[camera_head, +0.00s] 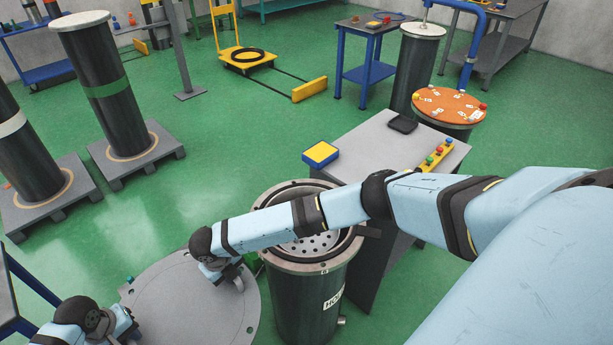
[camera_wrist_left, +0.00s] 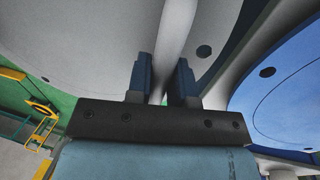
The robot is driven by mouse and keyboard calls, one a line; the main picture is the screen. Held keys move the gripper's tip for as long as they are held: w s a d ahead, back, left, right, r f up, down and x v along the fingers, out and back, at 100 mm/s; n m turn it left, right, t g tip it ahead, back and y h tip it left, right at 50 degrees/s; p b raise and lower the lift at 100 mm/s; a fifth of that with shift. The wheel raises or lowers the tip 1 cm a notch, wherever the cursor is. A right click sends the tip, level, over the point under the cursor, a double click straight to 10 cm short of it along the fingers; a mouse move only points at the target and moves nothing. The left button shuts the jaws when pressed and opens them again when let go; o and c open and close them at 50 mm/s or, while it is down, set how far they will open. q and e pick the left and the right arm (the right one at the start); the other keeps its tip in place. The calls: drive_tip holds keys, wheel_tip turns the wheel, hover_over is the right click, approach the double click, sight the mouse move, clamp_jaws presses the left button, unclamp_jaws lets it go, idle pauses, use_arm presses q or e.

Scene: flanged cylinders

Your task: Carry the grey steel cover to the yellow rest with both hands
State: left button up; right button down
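The grey steel cover (camera_head: 178,300) is a wide round plate with small rim holes, left of the open dark flanged cylinder (camera_head: 302,295) in the head view. It looks level; its height above the floor is unclear. My left gripper (camera_wrist_left: 163,80) has its two blue fingers closely on either side of a pale grey bar of the cover. In the head view its wrist is at the cover's lower left. My right gripper (camera_head: 232,279) is at the cover's right side, its fingers mostly hidden by its wrist. I cannot make out a yellow rest for certain.
Two tall cylinders stand on pallets (camera_head: 140,160) at left. A yellow trolley (camera_head: 246,60) is at the back. Green floor is free in the middle.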

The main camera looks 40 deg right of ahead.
use_arm(q)
drive_tip(key=o, duration=0.4)
drive_tip(key=shift+a, duration=0.1)
drive_tip(key=shift+s+f, duration=0.15)
drive_tip(key=shift+f, duration=0.05)
use_arm(e)
drive_tip(key=c, duration=1.4)
unclamp_jaws()
drive_tip(key=shift+s+d+f, duration=0.1)
drive_tip(key=shift+f, duration=0.05)
use_arm(q)
drive_tip(key=shift+r, duration=0.15)
use_arm(e)
drive_tip(key=o, duration=0.4)
drive_tip(key=shift+s, duration=0.1)
use_arm(q)
drive_tip(key=shift+r, duration=0.1)
use_arm(e)
drive_tip(key=shift+r, duration=0.2)
